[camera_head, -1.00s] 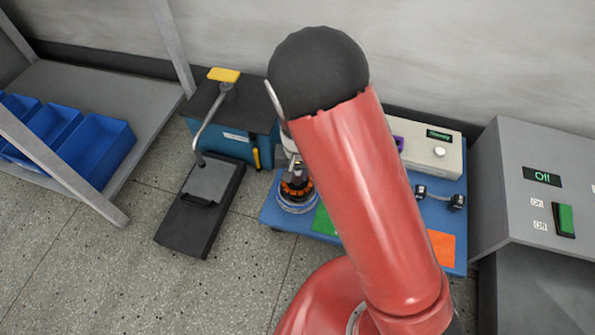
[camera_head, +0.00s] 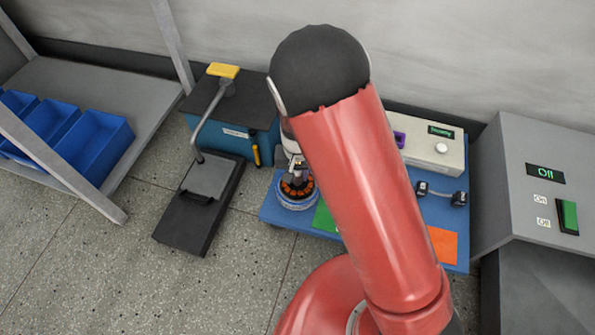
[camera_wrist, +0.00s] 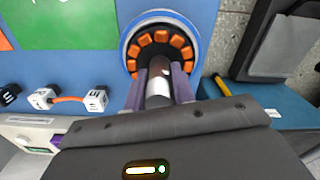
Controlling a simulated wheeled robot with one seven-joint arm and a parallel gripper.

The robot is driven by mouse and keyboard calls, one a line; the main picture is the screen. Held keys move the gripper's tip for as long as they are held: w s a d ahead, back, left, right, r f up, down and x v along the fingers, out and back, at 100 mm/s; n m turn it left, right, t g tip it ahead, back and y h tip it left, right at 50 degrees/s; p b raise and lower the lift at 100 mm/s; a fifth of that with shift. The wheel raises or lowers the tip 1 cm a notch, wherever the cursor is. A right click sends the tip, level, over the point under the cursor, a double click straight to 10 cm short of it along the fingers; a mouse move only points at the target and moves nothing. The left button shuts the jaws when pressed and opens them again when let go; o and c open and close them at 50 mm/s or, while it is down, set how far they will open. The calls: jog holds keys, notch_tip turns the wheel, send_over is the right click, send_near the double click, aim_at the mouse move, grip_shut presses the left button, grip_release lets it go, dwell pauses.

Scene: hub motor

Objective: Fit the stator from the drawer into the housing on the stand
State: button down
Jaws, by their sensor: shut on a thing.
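The stator (camera_head: 297,187), a dark disc with orange coils around its edge, is at the housing (camera_head: 297,205), a pale ring with a blue rim on the left end of the blue stand (camera_head: 272,207). In the wrist view the stator (camera_wrist: 164,37) shows inside the ring of the housing (camera_wrist: 129,28), roughly centred. How deep it sits I cannot tell. My gripper (camera_wrist: 158,92) is shut on the stator's grey-and-white shaft (camera_wrist: 158,88), which points up between the fingers. In the head view my arm hides part of the stand.
A white control box (camera_head: 432,152) and small cable connectors (camera_head: 440,195) are on the stand. A grey switch box (camera_head: 540,210) reads Off at the right.

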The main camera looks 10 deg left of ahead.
jog(key=shift+f, duration=0.1)
jog(key=shift+f+b, duration=0.5)
jog(key=shift+f, duration=0.1)
dwell(0.3)
jog(key=shift+f+b, duration=0.35)
jog(key=shift+f, duration=0.2)
jog(key=shift+f, duration=0.15)
dwell(0.9)
dwell(0.3)
jog(key=c, duration=1.1)
grip_release()
jog(key=shift+r+p, duration=1.05)
jog(key=shift+r, duration=2.85)
